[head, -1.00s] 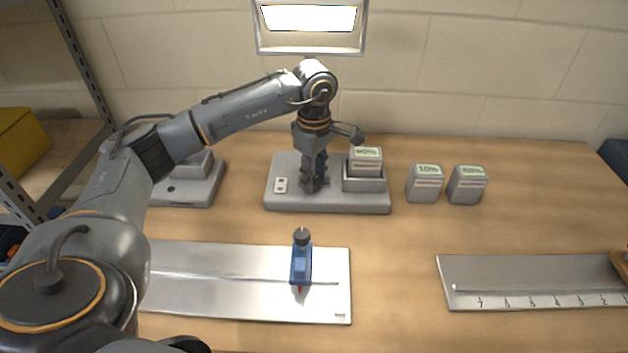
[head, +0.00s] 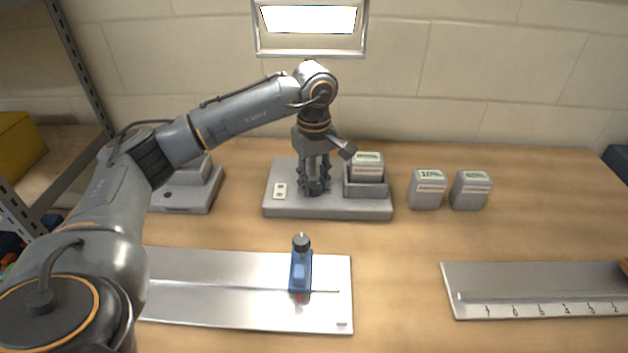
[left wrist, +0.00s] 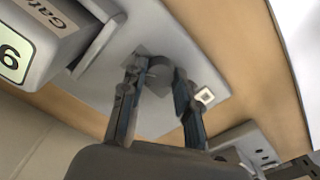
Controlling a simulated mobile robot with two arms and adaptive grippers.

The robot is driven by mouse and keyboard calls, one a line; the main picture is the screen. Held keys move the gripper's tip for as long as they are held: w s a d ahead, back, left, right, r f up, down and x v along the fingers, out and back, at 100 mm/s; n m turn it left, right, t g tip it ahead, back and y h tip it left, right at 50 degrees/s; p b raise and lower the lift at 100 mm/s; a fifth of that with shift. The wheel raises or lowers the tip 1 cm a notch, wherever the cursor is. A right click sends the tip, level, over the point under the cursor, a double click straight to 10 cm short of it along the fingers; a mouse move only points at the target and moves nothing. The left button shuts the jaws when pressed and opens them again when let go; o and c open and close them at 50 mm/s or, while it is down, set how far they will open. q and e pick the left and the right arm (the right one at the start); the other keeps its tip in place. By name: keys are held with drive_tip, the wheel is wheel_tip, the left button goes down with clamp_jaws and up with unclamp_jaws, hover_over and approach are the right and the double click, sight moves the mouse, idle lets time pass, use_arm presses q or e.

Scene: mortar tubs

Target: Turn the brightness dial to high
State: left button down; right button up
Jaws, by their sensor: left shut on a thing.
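My left gripper (head: 314,187) points down over the grey base unit (head: 345,205) at the back of the bench. Its two fingers are shut on a round grey dial (left wrist: 159,76), one finger on each side, as the left wrist view shows. In the head view the fingers mostly hide the dial. I cannot read the dial's setting. A small pale plate with marks (head: 280,191) is left of the dial on the unit. A lit panel (head: 308,19) hangs on the wall above. My right gripper is not in view.
A labelled cartridge (head: 367,160) stands in a holder right of the gripper, close to it. Two loose cartridges, one (head: 427,189) and another (head: 471,190), stand further right. A metal plate with a blue slider (head: 300,272) lies in front. A numbered plate (head: 540,275) lies at right.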

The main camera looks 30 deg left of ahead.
sight(315, 185)
use_arm(q)
drive_tip(key=c, duration=1)
unclamp_jaws()
wheel_tip(315, 185, up, 8)
drive_tip(key=shift+f, duration=0.2)
